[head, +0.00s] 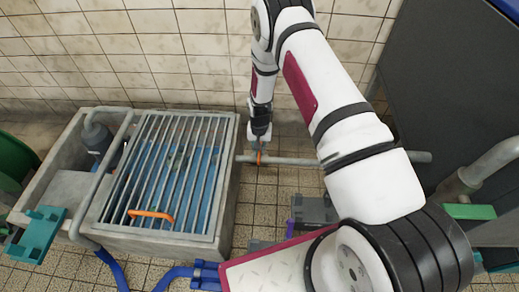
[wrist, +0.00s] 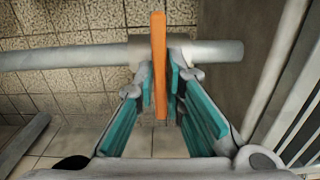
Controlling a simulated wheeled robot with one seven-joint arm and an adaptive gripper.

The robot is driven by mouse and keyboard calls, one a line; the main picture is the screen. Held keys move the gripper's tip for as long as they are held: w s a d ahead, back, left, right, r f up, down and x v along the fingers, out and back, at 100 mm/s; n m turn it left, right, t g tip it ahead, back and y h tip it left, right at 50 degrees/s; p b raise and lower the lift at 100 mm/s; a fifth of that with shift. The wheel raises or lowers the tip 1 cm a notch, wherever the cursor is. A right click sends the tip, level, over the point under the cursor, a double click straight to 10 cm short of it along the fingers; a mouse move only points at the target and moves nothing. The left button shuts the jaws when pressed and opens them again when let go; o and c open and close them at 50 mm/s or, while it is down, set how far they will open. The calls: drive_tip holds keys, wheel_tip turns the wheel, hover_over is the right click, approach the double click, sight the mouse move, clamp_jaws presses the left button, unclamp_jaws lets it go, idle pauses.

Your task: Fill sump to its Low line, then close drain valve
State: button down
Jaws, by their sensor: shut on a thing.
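The sump (head: 228,180) is a concrete basin at the left in the head view, with blue water (head: 205,165) under a grey bar grate (head: 150,128). I cannot make out a Low line or the exact level. A grey pipe (head: 300,161) runs right from the sump's side. An orange valve lever (head: 260,157) sits on this pipe; in the wrist view the lever (wrist: 159,60) lies crosswise to the pipe (wrist: 70,57). My gripper (head: 260,140) is shut on the lever, with a teal pad on either side of it in the wrist view (wrist: 161,90).
An orange handle (head: 151,214) lies on the grate's front part. A grey pipe (head: 112,165) arches over the sump's left side. A large dark cabinet (head: 440,80) stands at the right. Blue hoses (head: 185,274) lie at the front. A tiled wall (head: 150,50) closes the back.

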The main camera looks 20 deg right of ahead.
drive_tip(key=c, duration=1.7)
unclamp_jaws()
wheel_tip(320, 180, up, 12)
